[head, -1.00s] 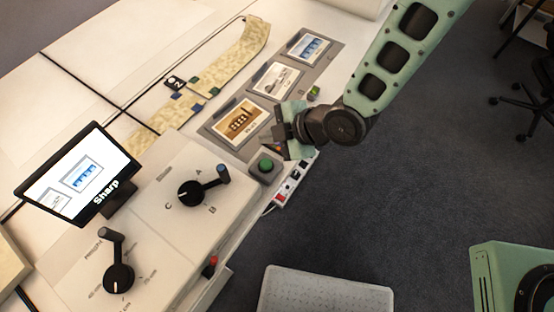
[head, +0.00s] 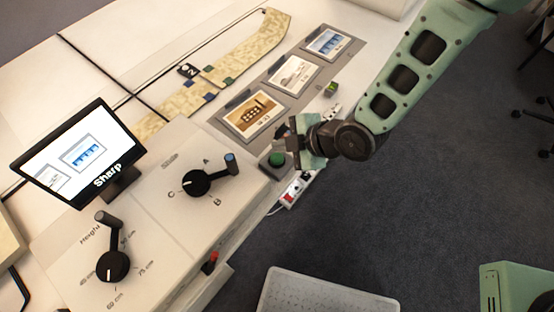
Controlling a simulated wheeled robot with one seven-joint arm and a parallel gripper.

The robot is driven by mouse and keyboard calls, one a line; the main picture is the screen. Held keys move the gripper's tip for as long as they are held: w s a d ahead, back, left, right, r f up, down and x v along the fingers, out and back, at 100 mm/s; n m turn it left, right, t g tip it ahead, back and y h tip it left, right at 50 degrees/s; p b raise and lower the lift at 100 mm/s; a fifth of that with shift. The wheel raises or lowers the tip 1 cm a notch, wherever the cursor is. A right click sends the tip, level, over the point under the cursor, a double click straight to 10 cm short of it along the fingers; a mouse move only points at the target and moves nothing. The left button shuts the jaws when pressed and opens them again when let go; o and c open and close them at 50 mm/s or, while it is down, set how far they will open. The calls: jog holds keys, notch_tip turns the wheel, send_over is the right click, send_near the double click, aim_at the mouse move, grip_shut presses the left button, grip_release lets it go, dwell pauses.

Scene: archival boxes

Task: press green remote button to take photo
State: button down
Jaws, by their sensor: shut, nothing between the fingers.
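The green button (head: 276,159) sits on a small dark box at the right edge of the worktop, beside the lever panel. My gripper (head: 287,135) is shut and empty. In the picture it lies just above and right of the button. I cannot tell its height over the button or whether it touches the box. The monitor (head: 78,153) shows small pictures and the word "Sharp".
A panel holds a lever marked A, B, C (head: 207,181) and a height lever (head: 113,259). Several framed pictures (head: 254,115) lie behind my gripper. A power strip (head: 296,189) is at the table edge. A pale tray (head: 325,295) stands in front.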

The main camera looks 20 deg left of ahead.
aim_at(273, 155)
jog(key=shift+f+b, duration=0.45)
jog(key=shift+f, duration=0.5)
jog(key=shift+f, duration=0.1)
dwell(1.2)
jog(key=shift+f+b, duration=0.35)
jog(key=shift+b, duration=0.2)
jog(key=shift+f+b, duration=0.5)
dwell(0.5)
dwell(0.4)
jog(key=shift+r+p, duration=0.55)
jog(key=shift+r, duration=0.4)
jog(key=shift+r+p, duration=1.5)
jog(key=shift+r, duration=1.05)
